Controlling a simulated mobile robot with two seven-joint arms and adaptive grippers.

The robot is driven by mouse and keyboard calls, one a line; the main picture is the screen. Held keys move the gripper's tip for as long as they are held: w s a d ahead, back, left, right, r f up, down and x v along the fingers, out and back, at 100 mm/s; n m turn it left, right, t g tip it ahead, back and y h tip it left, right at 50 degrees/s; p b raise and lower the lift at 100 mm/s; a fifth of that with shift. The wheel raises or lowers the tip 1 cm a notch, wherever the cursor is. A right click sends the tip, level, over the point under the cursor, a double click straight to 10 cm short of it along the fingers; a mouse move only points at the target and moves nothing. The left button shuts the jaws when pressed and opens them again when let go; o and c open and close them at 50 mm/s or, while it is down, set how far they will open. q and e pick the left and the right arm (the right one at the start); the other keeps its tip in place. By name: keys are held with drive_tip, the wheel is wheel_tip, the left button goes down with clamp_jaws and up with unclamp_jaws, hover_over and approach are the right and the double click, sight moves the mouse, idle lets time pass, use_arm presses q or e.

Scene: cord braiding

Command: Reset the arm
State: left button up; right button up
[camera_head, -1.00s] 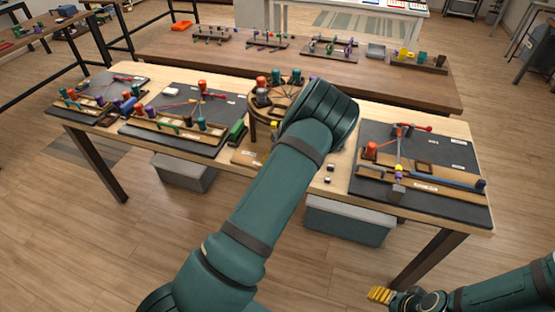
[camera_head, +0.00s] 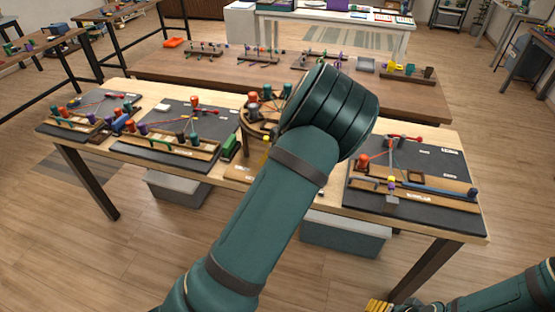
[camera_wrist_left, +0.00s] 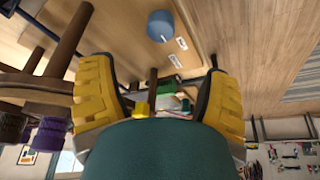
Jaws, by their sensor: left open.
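My left arm's teal links cross the middle of the head view and hide part of the table. In the left wrist view my left gripper (camera_wrist_left: 157,74) shows two yellow, ribbed fingers spread wide apart. No object is held between them; a small yellow piece and a green block (camera_wrist_left: 168,86) appear beyond the gap. My right gripper (camera_head: 378,306) shows only as yellow finger tips at the bottom edge of the head view, in front of the table; its opening cannot be made out.
The wooden table (camera_head: 262,178) bears dark boards with cords and pegs: a left board (camera_head: 85,112), a middle board (camera_head: 180,112) and a right board (camera_head: 410,165). A round wooden stand (camera_head: 258,122) is partly behind my left arm. Grey bins (camera_head: 345,240) sit below.

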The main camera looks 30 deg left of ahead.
use_arm(q)
drive_tip(key=s+d+f+m+g+h, duration=0.1)
drive_tip(key=s+d+f+m+h, duration=0.2)
drive_tip(key=s+f, duration=0.4)
drive_tip(key=s+d+f+m, duration=0.2)
drive_tip(key=s+d+f, duration=0.3)
drive_tip(key=f, duration=0.4)
drive_tip(key=s+d+m+t+h, duration=0.1)
drive_tip(key=s+d+m+h, duration=0.4)
drive_tip(key=s+d, duration=0.6)
drive_tip(key=d+m, duration=0.1)
drive_tip(key=d, duration=0.3)
drive_tip(key=shift+s+d+r+b, duration=0.15)
drive_tip(key=shift+s+d+b, duration=0.1)
drive_tip(key=shift+d+b, duration=0.05)
